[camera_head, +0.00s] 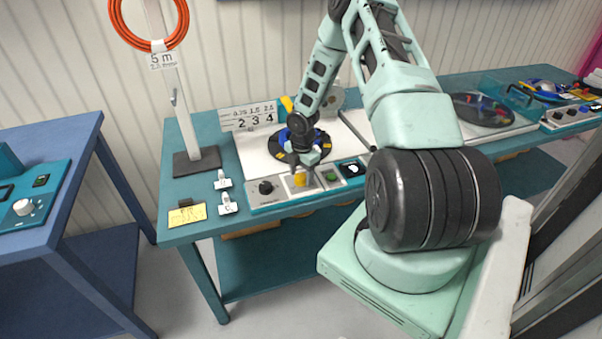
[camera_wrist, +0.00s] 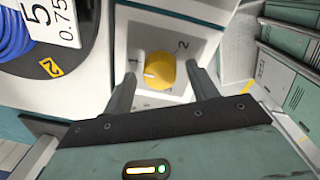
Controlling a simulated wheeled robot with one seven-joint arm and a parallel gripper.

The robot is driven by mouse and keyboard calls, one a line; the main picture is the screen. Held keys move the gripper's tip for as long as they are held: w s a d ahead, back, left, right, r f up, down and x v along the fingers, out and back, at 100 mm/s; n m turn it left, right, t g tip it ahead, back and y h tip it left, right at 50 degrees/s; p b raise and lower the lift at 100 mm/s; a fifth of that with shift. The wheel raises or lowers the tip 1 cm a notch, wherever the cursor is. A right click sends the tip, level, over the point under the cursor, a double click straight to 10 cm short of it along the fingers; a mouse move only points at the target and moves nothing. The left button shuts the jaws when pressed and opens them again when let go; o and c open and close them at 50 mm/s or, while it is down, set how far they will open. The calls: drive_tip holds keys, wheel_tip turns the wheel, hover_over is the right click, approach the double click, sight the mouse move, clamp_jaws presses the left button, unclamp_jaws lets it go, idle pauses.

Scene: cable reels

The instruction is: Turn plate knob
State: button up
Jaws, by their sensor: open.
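The plate knob is a yellow round knob (camera_wrist: 160,71) with a white pointer mark on its left side. It sits on a light square plate (camera_wrist: 150,35) marked 1 on the left and 2 at the upper right. My gripper (camera_wrist: 160,82) is open, with one dark finger on each side of the knob. I cannot tell whether the fingers touch it. In the head view the yellow knob (camera_head: 300,180) is on the front panel of the teal table, and my gripper (camera_head: 299,172) is over it, partly hiding it.
A black knob (camera_head: 265,187) is left of the yellow knob; a green button (camera_head: 331,176) is right. A reel with blue cable (camera_head: 283,137) stands behind, beside a number sign (camera_head: 249,117). White tags (camera_head: 228,204) and a yellow card (camera_head: 187,215) lie on the left.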

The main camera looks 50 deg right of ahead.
drive_tip(key=c, duration=1)
drive_tip(key=shift+m, duration=0.4)
drive_tip(key=m+b, duration=0.1)
drive_tip(key=m, duration=0.3)
drive_tip(key=shift+w+a, duration=0.1)
drive_tip(key=m+b, duration=0.2)
drive_tip(key=m, duration=0.3)
drive_tip(key=m+b, duration=0.1)
drive_tip(key=m, duration=0.3)
drive_tip(key=m+b, duration=0.1)
drive_tip(key=m, duration=0.2)
drive_tip(key=shift+m, duration=0.4)
drive_tip(key=m+b, duration=0.1)
drive_tip(key=m, duration=0.4)
drive_tip(key=shift+w+m+g+b, duration=0.1)
drive_tip(key=shift+m+g+b, duration=0.2)
drive_tip(key=shift+m+b, duration=0.1)
drive_tip(key=shift+m, duration=0.3)
